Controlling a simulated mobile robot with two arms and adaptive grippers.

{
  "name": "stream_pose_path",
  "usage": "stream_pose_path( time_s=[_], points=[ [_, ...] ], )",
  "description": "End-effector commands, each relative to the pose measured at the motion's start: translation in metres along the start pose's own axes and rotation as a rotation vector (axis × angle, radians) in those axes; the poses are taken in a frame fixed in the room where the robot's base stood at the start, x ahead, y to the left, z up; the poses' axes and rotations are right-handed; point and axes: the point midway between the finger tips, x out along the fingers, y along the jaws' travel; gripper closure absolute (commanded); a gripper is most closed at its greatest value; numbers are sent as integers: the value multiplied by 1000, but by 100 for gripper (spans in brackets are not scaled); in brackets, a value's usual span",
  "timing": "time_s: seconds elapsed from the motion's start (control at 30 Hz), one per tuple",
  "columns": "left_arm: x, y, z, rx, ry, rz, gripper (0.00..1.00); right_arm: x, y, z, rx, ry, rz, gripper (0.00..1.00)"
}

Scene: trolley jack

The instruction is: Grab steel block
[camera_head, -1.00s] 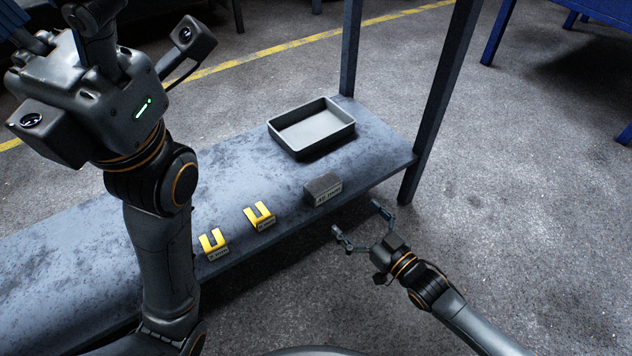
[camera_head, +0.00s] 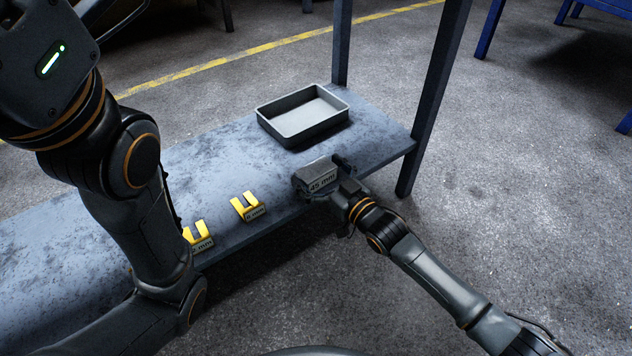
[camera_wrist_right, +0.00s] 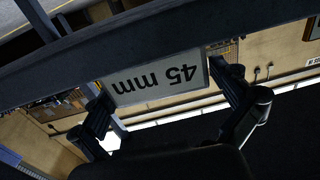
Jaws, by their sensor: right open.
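The steel block (camera_head: 314,174) is a dark grey block with a "45 mm" label on its front, standing near the front edge of the shelf. In the right wrist view its label (camera_wrist_right: 153,78) appears upside down between my fingers. My right gripper (camera_head: 329,184) is open at the block, one finger to each side. The wrist view shows the two fingers spread apart, with the label face between and beyond them. Whether the fingers touch the block is not clear. My left arm fills the left side of the head view; its gripper is out of frame.
A grey tray (camera_head: 262,119) stands behind the block on the shelf (camera_head: 385,143). Two yellow U-shaped pieces with labels, one (camera_head: 246,207) nearer the block and one (camera_head: 198,236) farther left, stand along the front edge. A dark post (camera_head: 433,100) rises at the shelf's right end.

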Motion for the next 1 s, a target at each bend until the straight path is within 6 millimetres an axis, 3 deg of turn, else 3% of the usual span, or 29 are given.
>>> stream_pose_path(
  time_s=[0.27,0.67,0.7,1.0],
  points=[
    [-2,0,0,0,0,0,36,3,0,0,0,-1,0,0],
    [-2,1,-1,0,1,1,36,3,0,0,0,-1,0,78],
    [-1,0,-1,0,1,1,36,5,0,-9,-1,17,-2,78],
    [3,0,1,-1,1,1,36,4,0,-14,-1,16,-2,79]
  ],
)
